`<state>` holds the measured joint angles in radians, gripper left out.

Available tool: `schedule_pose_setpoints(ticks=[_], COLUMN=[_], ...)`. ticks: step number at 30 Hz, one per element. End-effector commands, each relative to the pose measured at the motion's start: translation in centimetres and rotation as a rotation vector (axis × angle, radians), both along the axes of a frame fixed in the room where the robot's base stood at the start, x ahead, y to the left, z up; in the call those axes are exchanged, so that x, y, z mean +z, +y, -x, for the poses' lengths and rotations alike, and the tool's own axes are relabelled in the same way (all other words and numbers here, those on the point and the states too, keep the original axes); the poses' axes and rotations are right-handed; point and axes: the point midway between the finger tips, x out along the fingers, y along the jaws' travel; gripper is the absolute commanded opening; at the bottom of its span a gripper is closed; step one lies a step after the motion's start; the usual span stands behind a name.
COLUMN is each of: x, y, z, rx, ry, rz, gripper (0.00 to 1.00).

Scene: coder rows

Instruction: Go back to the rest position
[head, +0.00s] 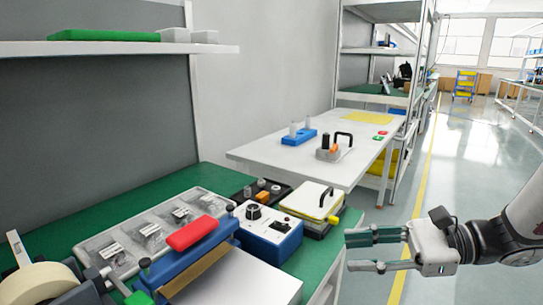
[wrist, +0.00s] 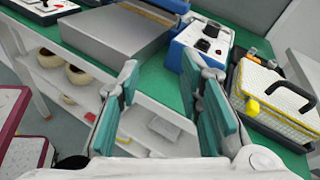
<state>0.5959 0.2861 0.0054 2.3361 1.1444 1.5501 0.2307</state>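My gripper (head: 362,251) is at the right of the head view, over the aisle floor beside the front edge of the green bench (head: 345,222). Its two fingers are spread apart with nothing between them. In the wrist view my gripper (wrist: 165,110) also shows open, its teal finger pads apart. Through the gap I see the bench edge and a white lower shelf (wrist: 150,135). My arm comes in from the right edge of the head view.
On the bench stand a blue control box (head: 268,235), a yellow-white case with a black handle (head: 312,202), a clear parts tray (head: 155,230), and a tape roll (head: 40,283). A white table (head: 270,153) stands beyond. The aisle floor (head: 465,150) to the right is clear.

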Motion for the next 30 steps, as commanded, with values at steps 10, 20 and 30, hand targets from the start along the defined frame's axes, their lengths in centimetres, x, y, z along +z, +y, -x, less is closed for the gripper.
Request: schedule_pose_setpoints(ticks=[10, 20, 30], x=[1.5, 0.6, 0.6], y=[5.6, 2.8, -1.3], z=[12.7, 21.3, 24.0], rx=[0.55, 0.983, 1.213], ry=[-0.257, -0.536, -0.731], rz=[0.455, 0.894, 1.199], gripper=[0.33, 0.33, 0.33])
